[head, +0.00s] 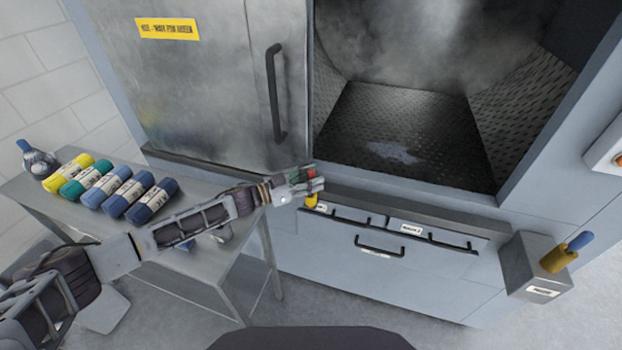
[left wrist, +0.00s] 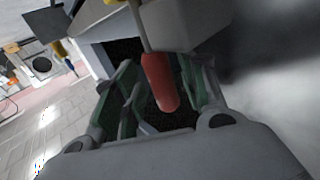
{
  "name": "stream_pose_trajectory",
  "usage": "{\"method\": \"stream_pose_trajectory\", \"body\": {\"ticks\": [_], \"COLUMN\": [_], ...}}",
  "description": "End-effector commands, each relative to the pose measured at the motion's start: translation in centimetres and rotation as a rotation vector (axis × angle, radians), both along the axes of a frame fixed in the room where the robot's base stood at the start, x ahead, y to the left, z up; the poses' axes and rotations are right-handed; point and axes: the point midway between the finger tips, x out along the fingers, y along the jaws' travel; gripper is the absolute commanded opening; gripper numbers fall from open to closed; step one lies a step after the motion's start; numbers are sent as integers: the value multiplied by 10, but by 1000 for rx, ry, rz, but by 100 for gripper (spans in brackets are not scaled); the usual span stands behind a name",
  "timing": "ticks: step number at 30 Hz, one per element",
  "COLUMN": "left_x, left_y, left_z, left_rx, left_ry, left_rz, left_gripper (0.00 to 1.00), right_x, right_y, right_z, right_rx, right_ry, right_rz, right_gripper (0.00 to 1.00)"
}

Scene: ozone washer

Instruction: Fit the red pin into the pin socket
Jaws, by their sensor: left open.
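The red pin (left wrist: 160,82) shows in the left wrist view as a red, round-ended grip on a thin grey shaft. It lies between the open fingers of my left gripper (left wrist: 165,95). In the head view, a bit of the red pin (head: 311,175) shows at my left gripper (head: 308,184), in front of the washer's lower ledge. A yellow piece (head: 311,201) is just below the fingers; I cannot tell whether it is the pin socket. Contact between fingers and pin cannot be told. My right gripper is not in view.
The washer's opening (head: 400,140) is above right, with drawers (head: 380,247) below. A grey box (head: 528,268) at right carries a yellow piece with a blue grip (head: 570,250). A metal table (head: 200,270) at left bears several coloured, labelled rolls (head: 127,195). A black handle (head: 275,95) is above.

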Motion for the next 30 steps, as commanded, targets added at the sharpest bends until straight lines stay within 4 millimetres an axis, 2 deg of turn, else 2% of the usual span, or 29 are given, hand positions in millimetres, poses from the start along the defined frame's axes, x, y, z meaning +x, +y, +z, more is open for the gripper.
{"method": "stream_pose_trajectory", "body": {"ticks": [14,30], "left_x": [-3,-27], "left_y": [12,60], "left_z": [1,0], "left_rx": [0,1], "left_ry": [-1,0], "left_rz": [5,2], "left_gripper": [44,44], "right_x": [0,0], "right_y": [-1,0], "right_z": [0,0], "right_rx": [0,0], "right_ry": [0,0], "right_rz": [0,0], "right_gripper": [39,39]}}
